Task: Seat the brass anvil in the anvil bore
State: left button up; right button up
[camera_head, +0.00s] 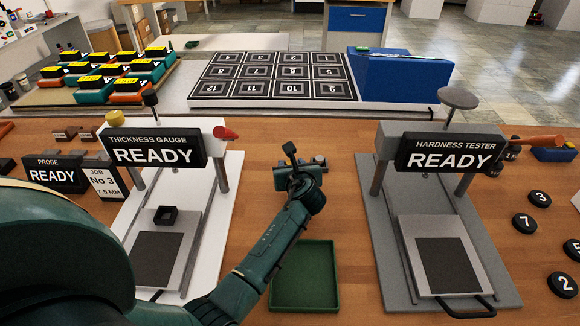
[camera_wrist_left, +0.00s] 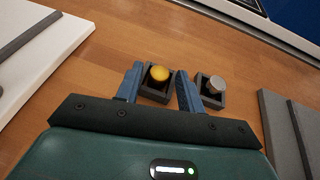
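The brass anvil (camera_wrist_left: 160,73) shows in the left wrist view as a rounded yellow top in a dark square holder (camera_wrist_left: 152,95). My left gripper (camera_wrist_left: 158,84) is open, with its two blue fingers on either side of the brass anvil; I cannot tell if they touch it. In the head view my left gripper (camera_head: 301,165) reaches to the table between the two presses and hides the brass anvil. The thickness gauge (camera_head: 160,151) has a small dark block with a square opening (camera_head: 165,215) on its plate; I cannot tell whether this is the anvil bore. My right gripper is not in view.
A silver-topped piece (camera_wrist_left: 215,85) sits in a second dark holder just right of the brass one. The hardness tester (camera_head: 443,153) stands to the right. A green tray (camera_head: 305,280) lies empty in front. Black numbered discs (camera_head: 525,223) lie at the far right.

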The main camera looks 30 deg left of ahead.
pick_arm(q)
grip_shut()
